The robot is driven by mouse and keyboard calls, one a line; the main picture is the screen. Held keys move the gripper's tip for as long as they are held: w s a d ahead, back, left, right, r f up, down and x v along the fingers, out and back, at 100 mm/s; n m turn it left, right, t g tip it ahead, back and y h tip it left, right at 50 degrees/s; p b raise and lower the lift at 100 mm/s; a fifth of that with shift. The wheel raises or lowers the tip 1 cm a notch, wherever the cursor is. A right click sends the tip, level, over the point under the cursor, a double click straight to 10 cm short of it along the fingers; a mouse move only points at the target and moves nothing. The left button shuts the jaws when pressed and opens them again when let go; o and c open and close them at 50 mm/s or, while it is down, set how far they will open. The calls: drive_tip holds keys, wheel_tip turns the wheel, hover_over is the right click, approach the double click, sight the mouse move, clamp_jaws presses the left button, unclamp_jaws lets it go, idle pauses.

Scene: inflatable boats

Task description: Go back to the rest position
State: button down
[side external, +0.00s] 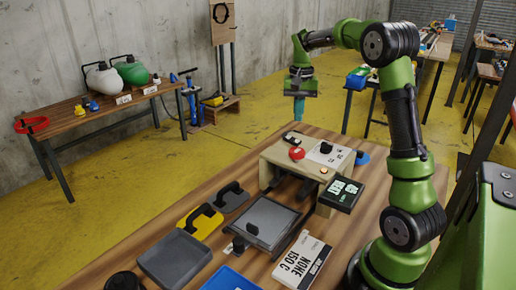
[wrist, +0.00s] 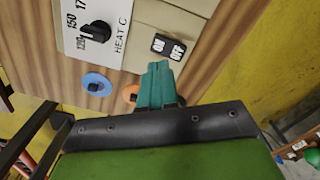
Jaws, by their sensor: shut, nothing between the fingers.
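My green arm reaches up and over the wooden workbench (side external: 125,243). My gripper (side external: 298,112), with teal fingers, hangs pointing down above the far end of the bench, beyond the beige machine (side external: 275,160). The fingers are shut together and empty; they also show in the wrist view (wrist: 158,82). There the machine's ON/OFF switch (wrist: 168,46) and its HEAT C dial (wrist: 93,34) appear beyond the fingertips. The fingers partly cover an orange part (wrist: 130,93).
On the bench are a grey tray (side external: 174,260), a yellow handled block (side external: 200,222), a dark framed plate (side external: 270,222), a sign reading NONE 150 C (side external: 302,262) and a black sign box (side external: 342,193). A side table (side external: 100,109) stands at left. Open air surrounds my gripper.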

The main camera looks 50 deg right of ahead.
drive_tip(key=shift+r, duration=0.1)
drive_tip(key=shift+w+d+f, duration=0.1)
drive_tip(key=shift+f, duration=0.1)
drive_tip(key=s+a+r+n+t+y, duration=0.1)
drive_tip(key=s+a+n+t, duration=0.2)
drive_tip(key=a, duration=1.1)
drive_tip(key=s+a+r+n+t+y, duration=0.1)
drive_tip(key=s+a+n+t, duration=0.3)
drive_tip(key=s+a, duration=0.6)
drive_tip(key=a+r+n, duration=0.1)
drive_tip(key=a, duration=0.3)
drive_tip(key=shift+s+a+r, duration=0.25)
drive_tip(key=shift+s, duration=0.05)
